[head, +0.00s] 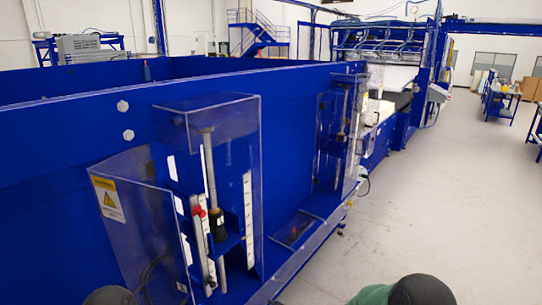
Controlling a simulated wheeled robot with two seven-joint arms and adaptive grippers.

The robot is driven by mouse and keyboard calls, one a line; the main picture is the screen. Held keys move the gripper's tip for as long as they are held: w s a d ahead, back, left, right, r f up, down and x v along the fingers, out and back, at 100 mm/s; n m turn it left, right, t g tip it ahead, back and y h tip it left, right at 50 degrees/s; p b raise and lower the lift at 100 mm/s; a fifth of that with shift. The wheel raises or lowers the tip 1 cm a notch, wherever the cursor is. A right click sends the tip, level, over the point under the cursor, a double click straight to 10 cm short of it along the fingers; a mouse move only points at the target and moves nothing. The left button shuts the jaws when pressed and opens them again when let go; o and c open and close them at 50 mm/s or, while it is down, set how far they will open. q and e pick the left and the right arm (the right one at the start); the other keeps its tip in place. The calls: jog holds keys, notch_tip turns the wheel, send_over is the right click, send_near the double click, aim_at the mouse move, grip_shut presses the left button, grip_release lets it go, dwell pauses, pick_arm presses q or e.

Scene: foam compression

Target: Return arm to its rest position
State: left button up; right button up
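Neither gripper shows in the head view. Dark rounded parts, which look like my own arm links, rise at the bottom edge on the left and right of centre, with a green part beside the right one. The rest of both arms is below the frame. Whether the hands hold anything is hidden.
A long blue machine wall (300,120) runs from the left into the distance. Clear guards (230,125) and a guard panel with a yellow warning label (108,198) stick out from it. Open grey floor (440,200) lies to the right, with blue workbenches (503,98) farther back.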

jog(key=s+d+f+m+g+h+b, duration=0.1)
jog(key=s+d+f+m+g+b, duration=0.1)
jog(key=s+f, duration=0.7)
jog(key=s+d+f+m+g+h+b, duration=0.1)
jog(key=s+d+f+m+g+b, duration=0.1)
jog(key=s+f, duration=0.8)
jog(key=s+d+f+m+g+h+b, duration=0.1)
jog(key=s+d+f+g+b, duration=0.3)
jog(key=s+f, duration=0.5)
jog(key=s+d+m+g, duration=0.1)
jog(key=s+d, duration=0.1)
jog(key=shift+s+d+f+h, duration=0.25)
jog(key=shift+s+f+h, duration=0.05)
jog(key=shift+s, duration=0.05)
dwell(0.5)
